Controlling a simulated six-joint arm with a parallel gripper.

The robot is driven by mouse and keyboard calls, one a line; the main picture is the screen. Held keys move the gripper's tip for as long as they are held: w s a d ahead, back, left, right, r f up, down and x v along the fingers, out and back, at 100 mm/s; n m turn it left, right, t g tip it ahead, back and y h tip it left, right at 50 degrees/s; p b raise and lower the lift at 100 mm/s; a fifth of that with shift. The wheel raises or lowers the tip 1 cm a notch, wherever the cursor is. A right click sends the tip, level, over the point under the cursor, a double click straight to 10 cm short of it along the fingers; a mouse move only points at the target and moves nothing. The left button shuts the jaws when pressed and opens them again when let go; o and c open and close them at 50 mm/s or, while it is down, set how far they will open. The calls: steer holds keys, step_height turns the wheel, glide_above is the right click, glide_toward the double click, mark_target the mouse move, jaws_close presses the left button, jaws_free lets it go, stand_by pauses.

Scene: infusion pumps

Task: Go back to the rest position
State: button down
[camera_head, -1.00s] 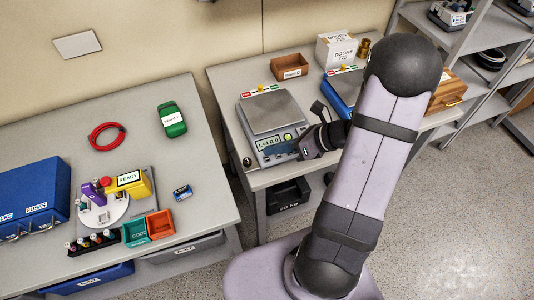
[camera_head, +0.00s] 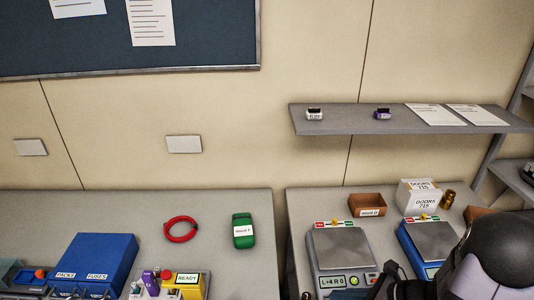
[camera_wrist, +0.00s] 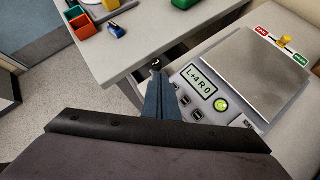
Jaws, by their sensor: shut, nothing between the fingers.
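My gripper (camera_wrist: 157,80) shows in the wrist view as two blue-grey fingers closed together, with nothing held. It is over the front left corner of a grey balance (camera_wrist: 256,72), beside its lit display (camera_wrist: 200,82) reading "L+4 R0". In the head view the same balance (camera_head: 341,247) stands on the right bench. My dark wrist is at the bottom edge there, right of the display, and the fingertips cannot be made out.
A blue balance (camera_head: 430,240), brown tray (camera_head: 367,205) and white box (camera_head: 418,196) stand on the right bench. The left bench holds a green device (camera_head: 243,232), red cable loop (camera_head: 180,229) and blue case (camera_head: 95,262). A wall shelf (camera_head: 350,121) is above.

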steer(key=s+d+f+n+g+h, duration=0.15)
steer(key=s+n+g, duration=0.25)
steer(key=s+n, duration=0.5)
steer(key=s+f+n+g+h, duration=0.2)
steer(key=s+n+g+h, duration=0.15)
steer(key=s+n, duration=0.45)
steer(key=w+a+r+n+t+h, duration=0.2)
steer(key=w+a+r+n, duration=0.3)
steer(key=n, duration=0.5)
step_height(320, 180, up, 2)
steer(key=shift+a+r+h, duration=0.2)
steer(key=shift+a+h, duration=0.4)
steer(key=shift+a, duration=0.65)
steer(key=shift+w+f, duration=0.1)
step_height(320, 180, down, 11)
steer(key=b, duration=1)
steer(key=shift+r+b, duration=0.2)
steer(key=shift+b, duration=0.2)
